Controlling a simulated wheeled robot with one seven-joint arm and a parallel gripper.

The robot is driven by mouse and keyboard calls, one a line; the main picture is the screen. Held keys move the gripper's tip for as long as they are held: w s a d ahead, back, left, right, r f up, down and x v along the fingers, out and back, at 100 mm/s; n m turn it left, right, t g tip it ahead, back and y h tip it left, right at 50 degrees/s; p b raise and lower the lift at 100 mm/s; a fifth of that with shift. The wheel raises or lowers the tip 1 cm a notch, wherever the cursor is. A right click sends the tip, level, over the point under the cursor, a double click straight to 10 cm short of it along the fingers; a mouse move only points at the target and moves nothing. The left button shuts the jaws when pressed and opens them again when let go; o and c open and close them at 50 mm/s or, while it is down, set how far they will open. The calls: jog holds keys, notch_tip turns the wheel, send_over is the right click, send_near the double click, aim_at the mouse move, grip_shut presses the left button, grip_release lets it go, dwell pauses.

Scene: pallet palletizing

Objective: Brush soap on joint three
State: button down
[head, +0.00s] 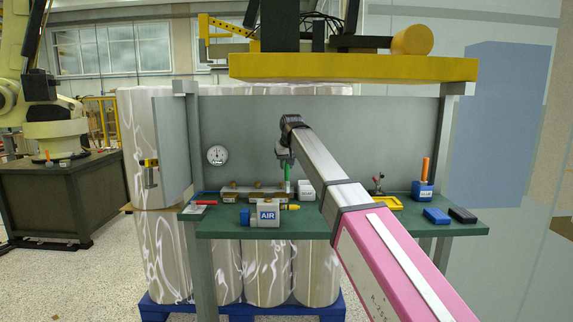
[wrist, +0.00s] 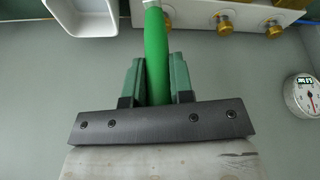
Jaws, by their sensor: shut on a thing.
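My gripper (head: 286,158) is shut on a brush with a green handle (head: 287,174), held upright over the bench. The handle also shows in the wrist view (wrist: 156,45) between the green finger pads. The brush's lower end is near the right end of the grey pipe manifold (head: 240,190); whether it touches cannot be told. Which is joint three is not readable. The white soap pot (head: 306,189) stands just right of the brush; it shows in the wrist view (wrist: 84,15).
A blue and grey AIR unit (head: 265,214) stands in front of the manifold. A pressure gauge (head: 217,155) is on the back panel. To the right are a yellow tray (head: 388,204), a blue holder (head: 423,191), and blue (head: 436,215) and black (head: 462,214) blocks.

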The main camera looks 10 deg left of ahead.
jog(key=shift+f, duration=0.45)
jog(key=shift+a, duration=0.1)
jog(key=a, duration=0.1)
jog(key=s+a, duration=0.1)
jog(key=a, duration=0.1)
jog(key=shift+a, duration=0.3)
dwell(0.6)
jog(key=shift+d, duration=0.1)
jog(key=shift+w+d+f, duration=0.1)
jog(key=shift+w+d, duration=0.15)
jog(key=shift+d, duration=0.65)
jog(key=shift+w+d, duration=0.2)
jog(key=shift+d, duration=0.7)
